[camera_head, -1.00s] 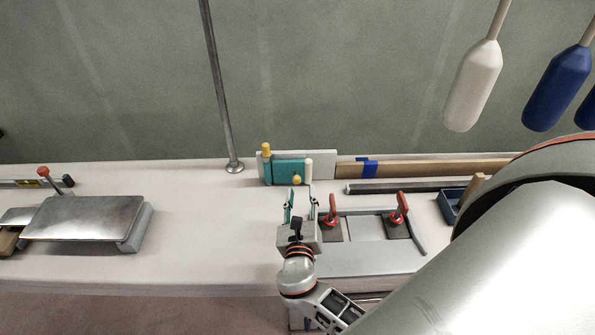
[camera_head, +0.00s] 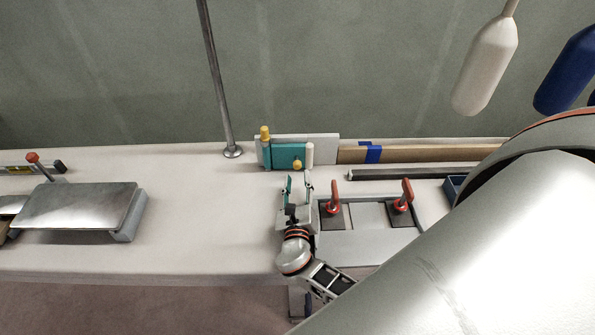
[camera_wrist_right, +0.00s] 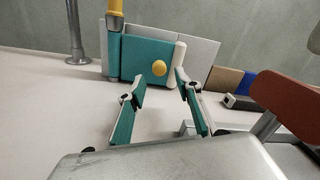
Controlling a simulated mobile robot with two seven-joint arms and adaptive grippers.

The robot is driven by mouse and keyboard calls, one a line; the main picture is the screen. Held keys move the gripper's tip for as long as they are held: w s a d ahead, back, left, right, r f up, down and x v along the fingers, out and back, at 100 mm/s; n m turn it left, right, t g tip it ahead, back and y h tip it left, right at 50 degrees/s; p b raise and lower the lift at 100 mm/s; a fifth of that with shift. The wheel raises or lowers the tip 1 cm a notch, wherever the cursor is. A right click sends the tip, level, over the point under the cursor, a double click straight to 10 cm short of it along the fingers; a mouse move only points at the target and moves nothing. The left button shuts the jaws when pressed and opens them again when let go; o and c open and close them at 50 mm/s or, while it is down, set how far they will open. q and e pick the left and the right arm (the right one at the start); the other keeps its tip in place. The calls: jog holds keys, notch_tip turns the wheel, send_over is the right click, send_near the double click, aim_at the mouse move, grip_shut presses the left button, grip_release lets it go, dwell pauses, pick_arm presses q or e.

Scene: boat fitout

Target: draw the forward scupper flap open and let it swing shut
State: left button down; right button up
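The scupper flap (camera_head: 287,156) is a teal panel with a yellow knob (camera_head: 297,165), standing against a pale board at the back of the bench. A yellow-topped post stands at its left edge and a white post at its right. In the right wrist view the flap (camera_wrist_right: 138,58) and its yellow knob (camera_wrist_right: 159,68) are ahead of the fingers. My right gripper (camera_head: 298,181) is open, its teal-padded fingers apart and empty, just in front of the flap and short of the knob. It also shows in the right wrist view (camera_wrist_right: 156,88). My left gripper is not in view.
Two red-handled clamps (camera_head: 333,197) (camera_head: 403,195) stand right of my right gripper. A dark bar (camera_head: 405,173) lies behind them. The bench between plate and gripper is clear.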

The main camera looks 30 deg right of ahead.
aim_at(298, 168)
jog(key=x, duration=0.5)
jog(key=shift+f, duration=0.1)
grip_shut()
